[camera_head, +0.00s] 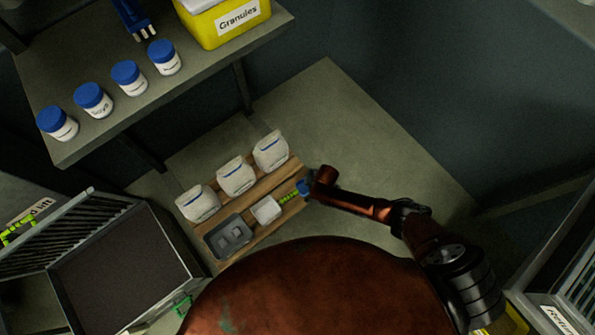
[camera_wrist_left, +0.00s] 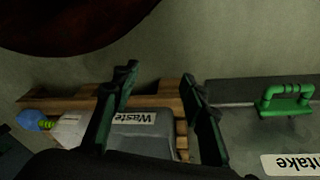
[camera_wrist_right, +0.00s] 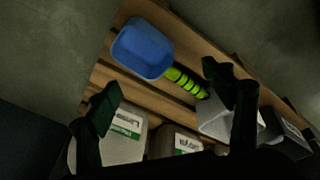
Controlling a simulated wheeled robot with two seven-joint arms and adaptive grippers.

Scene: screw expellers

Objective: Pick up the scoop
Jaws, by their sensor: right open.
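The scoop has a blue bowl (camera_wrist_right: 142,48) and a bright green ribbed handle (camera_wrist_right: 186,82). It lies on a wooden pallet, and in the head view its handle (camera_head: 289,197) shows beside my right gripper (camera_head: 318,182), which partly covers the bowl. In the right wrist view my right gripper (camera_wrist_right: 168,92) is open and empty, its fingers spread either side of the scoop's handle; contact does not show. In the left wrist view my left gripper (camera_wrist_left: 158,88) is open, above the grey Waste container (camera_wrist_left: 150,127), with the scoop's blue bowl (camera_wrist_left: 29,120) far left.
A shelf (camera_head: 190,85) with several blue-capped jars (camera_head: 129,78) stands upper left. An open metal bin (camera_head: 118,265) stands left. Floor right of the pallet is clear.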

